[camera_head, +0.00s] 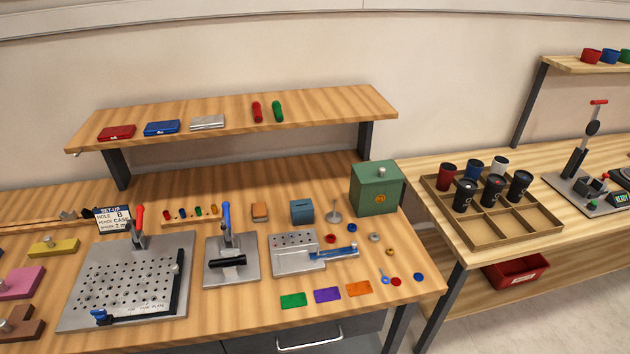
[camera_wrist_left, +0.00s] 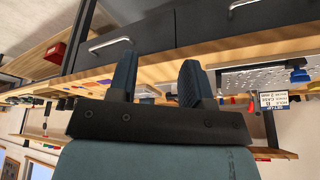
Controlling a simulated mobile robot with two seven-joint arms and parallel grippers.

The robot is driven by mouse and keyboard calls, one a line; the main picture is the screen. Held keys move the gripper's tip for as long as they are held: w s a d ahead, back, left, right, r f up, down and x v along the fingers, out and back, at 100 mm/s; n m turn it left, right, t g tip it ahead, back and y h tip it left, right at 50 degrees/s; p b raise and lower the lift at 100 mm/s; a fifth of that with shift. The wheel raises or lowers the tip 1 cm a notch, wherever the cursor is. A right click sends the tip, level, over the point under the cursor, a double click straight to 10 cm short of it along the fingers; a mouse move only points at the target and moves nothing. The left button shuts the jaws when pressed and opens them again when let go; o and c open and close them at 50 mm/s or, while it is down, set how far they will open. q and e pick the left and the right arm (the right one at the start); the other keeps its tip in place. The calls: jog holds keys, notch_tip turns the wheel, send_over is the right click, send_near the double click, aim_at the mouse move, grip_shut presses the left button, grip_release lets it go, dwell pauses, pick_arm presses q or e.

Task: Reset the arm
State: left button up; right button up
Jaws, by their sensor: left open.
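My left gripper (camera_wrist_left: 157,82) shows in the left wrist view with its two blue-grey fingers apart and nothing between them. It is in front of the workbench, near the bench's front edge and drawers, and that view is upside down. Neither of my arms shows in the head view, and my right gripper is in no view. The wooden workbench (camera_head: 390,300) carries a perforated plate fixture (camera_head: 125,280), a toggle clamp fixture (camera_head: 230,255) and a smaller fixture with a blue handle (camera_head: 310,252).
A green box (camera_head: 377,188) stands at the bench's back right. Green, purple and orange tags lie near the front edge. A shelf (camera_head: 330,103) overhangs the back. On the right table, a compartment tray (camera_head: 490,224) holds several cups, above a red bin (camera_head: 515,270).

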pick_arm(q)
jog(key=s+a+n, duration=0.2)
jog(key=s, duration=0.2)
jog(key=w+d+f+t+h+p, duration=0.2)
jog(key=w+d+f+t, duration=0.4)
jog(key=f, duration=0.3)
jog(key=shift+w+d+f+m+t+p, duration=0.25)
jog(key=shift+w+m+t+p, duration=0.15)
jog(key=shift+t+p, duration=0.3)
